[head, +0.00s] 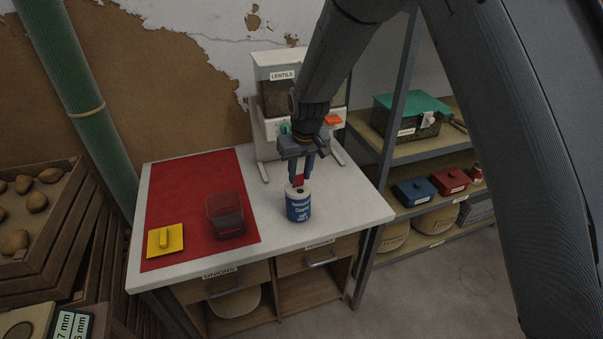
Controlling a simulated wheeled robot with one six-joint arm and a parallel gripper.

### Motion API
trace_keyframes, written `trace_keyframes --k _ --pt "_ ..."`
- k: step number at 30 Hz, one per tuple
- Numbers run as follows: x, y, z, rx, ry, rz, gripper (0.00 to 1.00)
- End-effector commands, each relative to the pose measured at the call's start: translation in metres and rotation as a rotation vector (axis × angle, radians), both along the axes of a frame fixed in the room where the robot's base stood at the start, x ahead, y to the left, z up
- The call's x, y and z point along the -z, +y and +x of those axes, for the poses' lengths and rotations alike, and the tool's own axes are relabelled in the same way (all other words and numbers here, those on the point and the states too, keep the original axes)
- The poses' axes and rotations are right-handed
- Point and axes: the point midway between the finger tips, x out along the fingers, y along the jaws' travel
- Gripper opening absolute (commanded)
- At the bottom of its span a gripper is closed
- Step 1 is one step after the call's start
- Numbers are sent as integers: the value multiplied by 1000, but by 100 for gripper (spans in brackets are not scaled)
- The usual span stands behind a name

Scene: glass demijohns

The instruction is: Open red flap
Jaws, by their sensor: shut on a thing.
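The dispenser (276,60) labelled LENTILS stands at the back of the white table. An orange-red flap (333,119) shows on its front right, and a small teal part (285,128) on its front left. My gripper (300,182) points down in front of the dispenser, below and left of the orange-red flap and apart from it. It is shut on a small red piece (299,180) just above a white can with a blue label (298,204). I cannot tell whether the red piece belongs to the can. My arm hides part of the dispenser.
A red mat (188,185) covers the table's left part, with a dark red see-through box (225,215) and a yellow lid with a handle (165,240). Shelves at right hold a green-lidded box (408,115), a blue box (414,191) and a red box (450,181). A green pipe (85,110) stands left.

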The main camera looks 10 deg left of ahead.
Motion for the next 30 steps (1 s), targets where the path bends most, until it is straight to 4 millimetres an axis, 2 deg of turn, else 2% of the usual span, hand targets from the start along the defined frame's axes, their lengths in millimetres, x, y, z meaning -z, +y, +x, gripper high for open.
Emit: trace_keyframes --k 12,29,30 --pt "0 7 12 0 140 -99 5" --pt "-2 7 13 1 162 -114 5" --pt "-2 7 13 1 161 -113 34"
